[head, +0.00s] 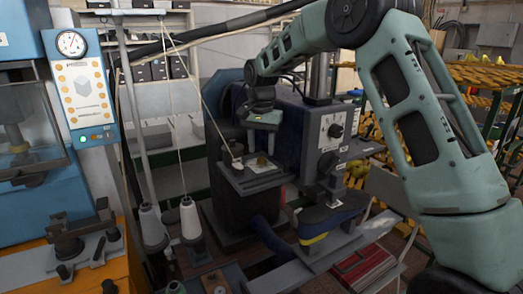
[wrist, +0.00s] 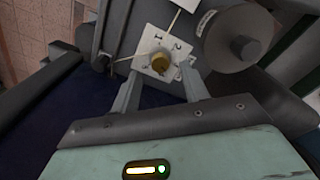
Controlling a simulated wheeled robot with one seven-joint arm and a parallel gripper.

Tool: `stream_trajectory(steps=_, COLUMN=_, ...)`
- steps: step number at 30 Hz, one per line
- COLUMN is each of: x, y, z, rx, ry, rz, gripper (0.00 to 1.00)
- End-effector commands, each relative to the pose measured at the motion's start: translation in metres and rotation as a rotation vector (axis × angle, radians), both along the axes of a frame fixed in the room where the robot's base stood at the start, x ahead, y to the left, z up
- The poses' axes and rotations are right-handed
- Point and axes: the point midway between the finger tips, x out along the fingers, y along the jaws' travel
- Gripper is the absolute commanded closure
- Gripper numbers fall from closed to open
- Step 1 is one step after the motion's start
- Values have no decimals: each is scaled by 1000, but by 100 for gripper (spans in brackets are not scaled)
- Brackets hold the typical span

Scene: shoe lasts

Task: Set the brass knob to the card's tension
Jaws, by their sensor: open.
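The brass knob (wrist: 160,62) sits on a white square dial plate (wrist: 167,45) with small dark marks around it, too small to read. In the head view the knob (head: 262,161) shows on top of a grey machine block. My gripper (wrist: 163,76) is open, its two fingers on either side of the knob in the wrist view, apparently not touching it. In the head view my gripper (head: 261,141) hangs just above the knob. I cannot make out a tension card for certain.
White thread runs from cones (head: 190,220) at the lower left up a post and down to the block by the knob. A grey machine box with dials (head: 332,130) stands close right of my gripper. A grey wheel (wrist: 238,40) is beside the plate.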

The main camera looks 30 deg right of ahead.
Motion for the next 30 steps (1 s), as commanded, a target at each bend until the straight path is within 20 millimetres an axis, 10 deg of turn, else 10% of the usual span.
stream_trajectory(steps=17, x=0, y=0, z=-31, rx=0, ry=0, rz=0, gripper=55)
stream_trajectory(steps=23, x=0, y=0, z=-31, rx=0, ry=0, rz=0, gripper=100)
stream_trajectory(steps=30, x=0, y=0, z=-31, rx=0, ry=0, rz=-12, gripper=100)
